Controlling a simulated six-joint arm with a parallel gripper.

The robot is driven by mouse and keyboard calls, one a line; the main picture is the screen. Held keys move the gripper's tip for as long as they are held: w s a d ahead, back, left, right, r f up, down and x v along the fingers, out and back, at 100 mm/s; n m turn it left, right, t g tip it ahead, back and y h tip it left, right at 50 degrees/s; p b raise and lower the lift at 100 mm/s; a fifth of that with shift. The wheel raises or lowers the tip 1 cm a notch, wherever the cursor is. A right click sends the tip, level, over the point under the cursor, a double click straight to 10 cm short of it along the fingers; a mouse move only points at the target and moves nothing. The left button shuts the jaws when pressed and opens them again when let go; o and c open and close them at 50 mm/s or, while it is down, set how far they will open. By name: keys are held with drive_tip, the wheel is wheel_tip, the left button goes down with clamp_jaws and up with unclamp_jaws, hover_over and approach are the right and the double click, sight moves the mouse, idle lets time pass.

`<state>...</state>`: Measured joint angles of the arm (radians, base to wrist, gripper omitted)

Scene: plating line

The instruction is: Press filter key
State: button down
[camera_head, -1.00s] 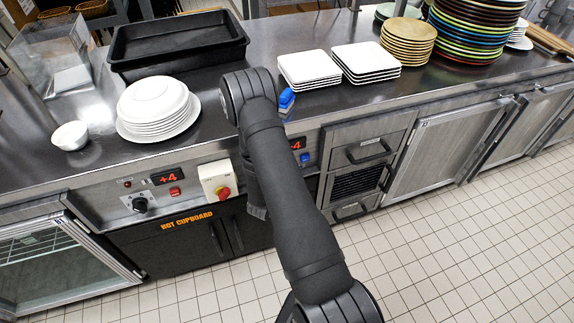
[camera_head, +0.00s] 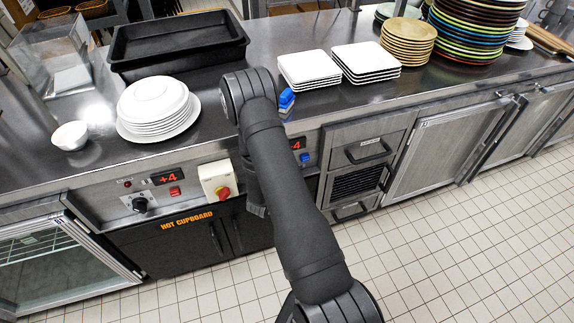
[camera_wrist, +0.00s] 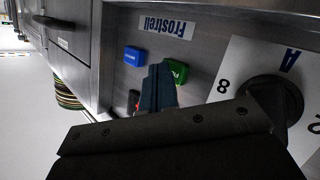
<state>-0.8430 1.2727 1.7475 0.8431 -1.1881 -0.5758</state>
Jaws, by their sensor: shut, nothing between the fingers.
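The red key is partly hidden by the gripper. In the head view my arm hides the gripper, and the blue key (camera_head: 305,157) shows beside the arm.
A black dial (camera_wrist: 277,100) on a white plate is right of the keys, below the Frostrell label (camera_wrist: 165,24). A red display (camera_head: 297,143) is by the arm. On the counter are white plates (camera_head: 157,107), square plates (camera_head: 309,69) and a black tray (camera_head: 180,40).

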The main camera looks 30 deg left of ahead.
drive_tip(key=shift+w+a, duration=0.2)
drive_tip(key=shift+s+d, duration=0.1)
idle(0.4)
drive_tip(key=shift+s+d, duration=0.6)
drive_tip(key=shift+s+d, duration=1.75)
drive_tip(key=shift+s, duration=0.05)
drive_tip(key=shift+w+a, duration=0.1)
drive_tip(key=shift+w, duration=0.05)
drive_tip(key=s+d, duration=0.3)
drive_tip(key=shift+w+a, duration=0.15)
